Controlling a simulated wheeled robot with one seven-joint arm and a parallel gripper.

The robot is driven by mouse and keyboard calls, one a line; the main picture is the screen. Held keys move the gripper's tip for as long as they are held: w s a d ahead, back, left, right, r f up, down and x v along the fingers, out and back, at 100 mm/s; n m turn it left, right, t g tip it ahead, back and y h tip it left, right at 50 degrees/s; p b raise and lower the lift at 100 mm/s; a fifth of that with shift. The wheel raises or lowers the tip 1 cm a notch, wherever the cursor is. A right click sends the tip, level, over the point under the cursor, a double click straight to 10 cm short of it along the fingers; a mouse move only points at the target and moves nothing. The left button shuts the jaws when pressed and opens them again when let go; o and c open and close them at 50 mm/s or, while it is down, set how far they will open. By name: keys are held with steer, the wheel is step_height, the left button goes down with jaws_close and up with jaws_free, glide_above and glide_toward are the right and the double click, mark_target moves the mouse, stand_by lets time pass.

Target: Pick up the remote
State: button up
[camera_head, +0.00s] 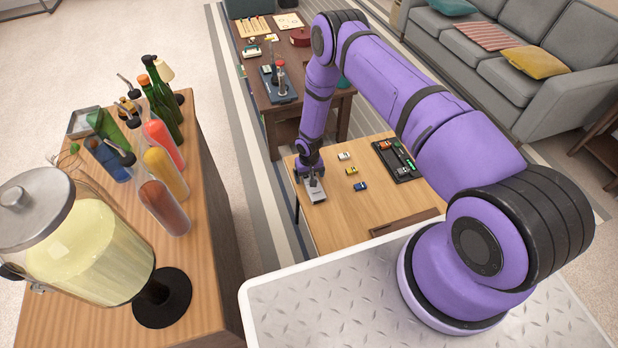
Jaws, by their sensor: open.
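A pale grey, flat, oblong object (315,193) lies at the left end of the low wooden table. It looks like the remote, but it is too small in view to be sure. My gripper (311,180) points down over its far end. The jaws are open; the fingertips are small, and I cannot tell whether they touch the object or straddle it. The gripper hides part of its far end.
Small toy cars, white (344,156), yellow (351,171) and blue (360,187), lie right of the gripper. A black tray (408,175) holds more small items. A bar counter (215,290) with bottles stands left. A dark table (262,100) and sofa (470,75) are behind.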

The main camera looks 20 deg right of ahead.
steer(key=c, duration=1.1)
steer(key=shift+r, duration=0.15)
